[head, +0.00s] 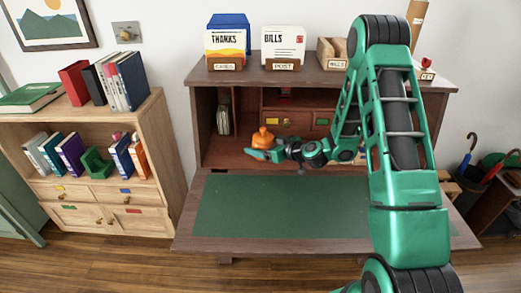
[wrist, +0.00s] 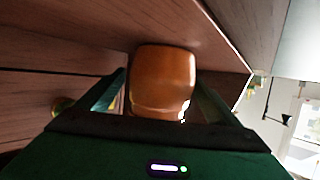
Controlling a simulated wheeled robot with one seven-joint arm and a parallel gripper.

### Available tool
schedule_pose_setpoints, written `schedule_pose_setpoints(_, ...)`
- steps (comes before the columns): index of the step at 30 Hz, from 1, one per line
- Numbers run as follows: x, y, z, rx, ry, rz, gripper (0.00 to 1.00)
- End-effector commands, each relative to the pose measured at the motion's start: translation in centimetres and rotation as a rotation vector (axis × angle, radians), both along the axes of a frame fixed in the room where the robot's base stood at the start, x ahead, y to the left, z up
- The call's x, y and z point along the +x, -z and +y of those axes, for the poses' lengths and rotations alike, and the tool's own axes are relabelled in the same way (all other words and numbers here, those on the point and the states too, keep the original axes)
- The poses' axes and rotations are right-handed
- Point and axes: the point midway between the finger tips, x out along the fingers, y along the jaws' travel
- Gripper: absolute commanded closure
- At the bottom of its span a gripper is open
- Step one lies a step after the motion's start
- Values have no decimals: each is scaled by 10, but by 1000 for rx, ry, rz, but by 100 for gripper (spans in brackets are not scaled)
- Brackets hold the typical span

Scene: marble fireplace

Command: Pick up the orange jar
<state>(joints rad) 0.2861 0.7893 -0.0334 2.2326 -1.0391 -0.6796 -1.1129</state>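The orange jar (head: 263,138) is in the open lower bay of the wooden desk, towards its left side. In the wrist view the jar (wrist: 163,78) is large and close, with its lower part hidden by my gripper's dark front edge. My gripper (head: 256,154) reaches in from the right at the jar. In the wrist view one finger of my gripper (wrist: 160,92) shows on each side of the jar, very close to its edges. I cannot tell whether the fingers press on it, or whether the jar rests on the wood.
The desk's green writing mat (head: 270,208) is bare. Small drawers (head: 287,121) stand behind my forearm. Card and letter boxes (head: 283,48) are on the desk top. A bookcase (head: 160,120) stands at the left, and umbrellas (head: 466,152) at the right.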

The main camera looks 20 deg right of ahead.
Motion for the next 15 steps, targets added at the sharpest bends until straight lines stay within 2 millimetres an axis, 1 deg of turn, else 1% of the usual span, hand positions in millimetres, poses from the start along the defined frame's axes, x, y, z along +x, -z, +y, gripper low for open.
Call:
schedule_pose_setpoints(1, 0, 0, 0, 0, 0, 0, 23)
schedule_pose_setpoints(2, 0, 0, 0, 0, 0, 0, 30)
schedule_pose_setpoints(3, 0, 0, 0, 0, 0, 0, 40)
schedule_pose_setpoints(5, 0, 0, 0, 0, 0, 0, 54)
schedule_pose_setpoints(6, 0, 0, 0, 0, 0, 0, 64)
schedule_pose_setpoints(7, 0, 0, 0, 0, 0, 0, 68)
schedule_pose_setpoints(15, 0, -1, 0, 0, 0, -1, 67)
